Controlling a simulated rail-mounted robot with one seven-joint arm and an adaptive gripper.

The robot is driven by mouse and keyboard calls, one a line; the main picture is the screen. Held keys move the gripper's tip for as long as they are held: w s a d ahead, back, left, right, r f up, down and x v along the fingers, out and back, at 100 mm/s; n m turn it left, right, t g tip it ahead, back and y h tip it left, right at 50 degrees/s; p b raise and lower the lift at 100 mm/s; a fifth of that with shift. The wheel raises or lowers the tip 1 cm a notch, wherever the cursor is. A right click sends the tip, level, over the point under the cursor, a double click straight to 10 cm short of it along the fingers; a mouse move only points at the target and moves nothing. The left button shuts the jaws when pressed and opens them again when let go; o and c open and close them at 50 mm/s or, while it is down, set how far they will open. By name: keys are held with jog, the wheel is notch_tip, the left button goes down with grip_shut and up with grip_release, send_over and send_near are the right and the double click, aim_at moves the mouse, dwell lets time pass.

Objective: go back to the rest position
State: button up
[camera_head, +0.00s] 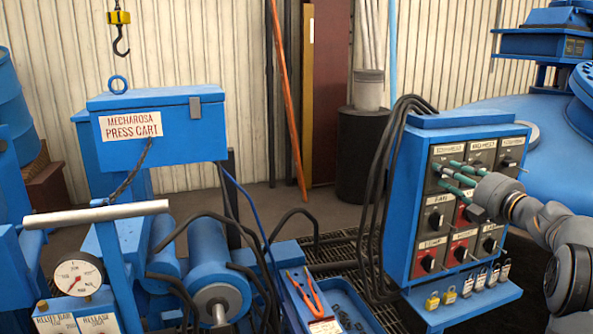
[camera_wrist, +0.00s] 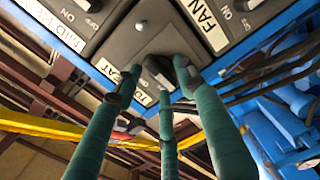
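My gripper (camera_head: 446,174) has several green fingers and is up at the front of the blue control panel (camera_head: 402,180), by its upper left switches. In the wrist view the fingers (camera_wrist: 152,84) are spread around a black knob (camera_wrist: 157,68) on a grey plate. The right fingertip looks close to the knob; contact cannot be told. A gap shows on the left side. The plate's label (camera_wrist: 131,75) is partly hidden and ends in "EAT". A "FAN" label (camera_wrist: 207,22) is nearby. Nothing is held off the panel.
Padlocks (camera_head: 467,283) line the panel's lower shelf. Black cables (camera_head: 382,190) hang along its left side. The blue press cart (camera_head: 160,126), with a gauge (camera_head: 78,278), fills the left. Orange-handled pliers (camera_head: 306,292) lie in front. A hook (camera_head: 121,42) hangs at upper left.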

jog(key=v, duration=1.2)
jog(key=w+a+m+p, duration=0.3)
jog(key=w+m, duration=0.1)
jog(key=w, duration=0.7)
jog(key=shift+w+a+p, duration=0.2)
jog(key=shift+a+p, duration=0.15)
jog(key=shift+p, duration=0.05)
jog(key=shift+r, duration=0.1)
